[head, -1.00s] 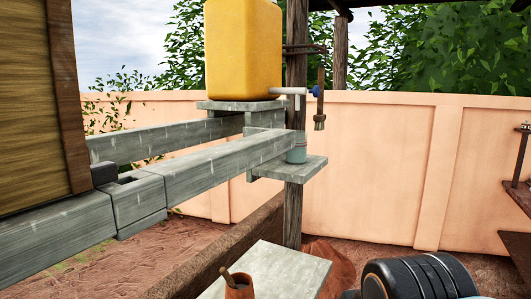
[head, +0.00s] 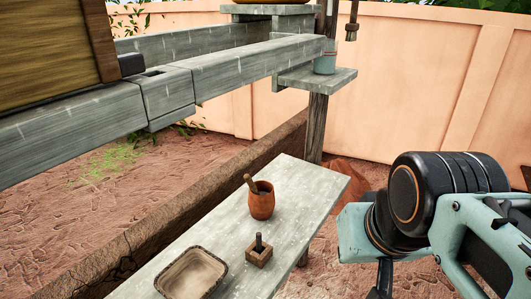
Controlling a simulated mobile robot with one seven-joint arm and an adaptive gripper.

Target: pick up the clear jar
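A small blue-green, partly see-through vessel (head: 325,62) stands on a small plank shelf fixed to the wooden post, with part of it behind the end of the grey beam. It may be the clear jar, but it is too small and covered to be sure. No other clear jar shows. My arm (head: 440,215) is at the lower right, to the right of the bench and well away from the vessel. My gripper's fingertips are not seen, so nothing shows of its opening.
A grey bench (head: 220,235) holds a brown clay pot (head: 261,203) with a stick in it, a small wooden block with a peg (head: 259,252) and a shallow tray (head: 222,267). A low mud kerb (head: 110,262) runs behind. Grey beams (head: 250,62) cross the upper left.

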